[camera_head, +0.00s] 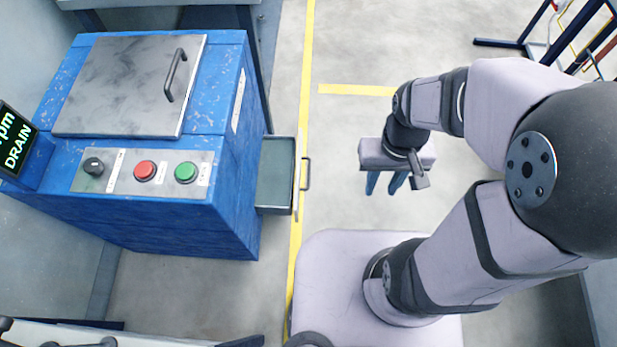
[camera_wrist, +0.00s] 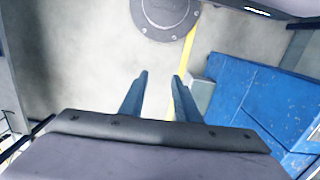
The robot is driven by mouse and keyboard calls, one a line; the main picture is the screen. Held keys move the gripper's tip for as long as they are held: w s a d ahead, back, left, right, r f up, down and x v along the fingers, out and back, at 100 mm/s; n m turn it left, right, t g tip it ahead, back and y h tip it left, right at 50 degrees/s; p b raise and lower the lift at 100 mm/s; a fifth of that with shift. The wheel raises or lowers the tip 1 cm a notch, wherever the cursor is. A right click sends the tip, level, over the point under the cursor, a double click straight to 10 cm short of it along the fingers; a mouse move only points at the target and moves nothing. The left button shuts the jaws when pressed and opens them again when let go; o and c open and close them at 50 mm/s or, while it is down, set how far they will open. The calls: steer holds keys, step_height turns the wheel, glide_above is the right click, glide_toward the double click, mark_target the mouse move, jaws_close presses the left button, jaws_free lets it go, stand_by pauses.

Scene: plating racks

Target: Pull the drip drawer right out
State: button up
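The drip drawer (camera_head: 275,172) is a grey-green open tray. It sticks out of the right side of the blue machine (camera_head: 235,205), over the floor, and looks empty. Its front panel carries a small dark handle (camera_head: 307,173) facing my arm. In the wrist view a grey box-like part, likely the drawer (camera_wrist: 202,94), shows beside the blue machine (camera_wrist: 262,92). My gripper (camera_head: 382,189) is to the right of the handle, apart from it, fingers pointing down. In the wrist view its two blue fingers (camera_wrist: 160,77) stand apart with nothing between them.
The machine has a grey lid with a handle (camera_head: 176,75), a red button (camera_head: 145,171), a green button (camera_head: 186,172) and a black knob (camera_head: 93,166). A yellow floor line (camera_head: 309,60) passes by the drawer front. The floor between drawer and gripper looks clear.

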step_height(320, 180, down, 15)
steer(key=s+g+b, duration=0.2)
steer(key=b, duration=0.8)
steer(key=t+y+b, duration=0.2)
steer(key=t+b, duration=0.1)
steer(key=b, duration=2.3)
glide_toward(309, 174)
steer(key=shift+m, duration=0.4)
steer(key=shift+w+a+f+b, duration=0.1)
steer(key=shift+a+f+b, duration=0.1)
steer(key=shift+f+b, duration=0.75)
steer(key=shift+a+f+b, duration=0.2)
steer(key=shift+f+b, duration=0.1)
steer(key=shift+f, duration=1.25)
steer(key=shift+w+a+f+b, duration=0.15)
steer(key=shift+f+b, duration=0.5)
steer(key=shift+f, duration=0.6)
steer(key=shift+s, duration=0.1)
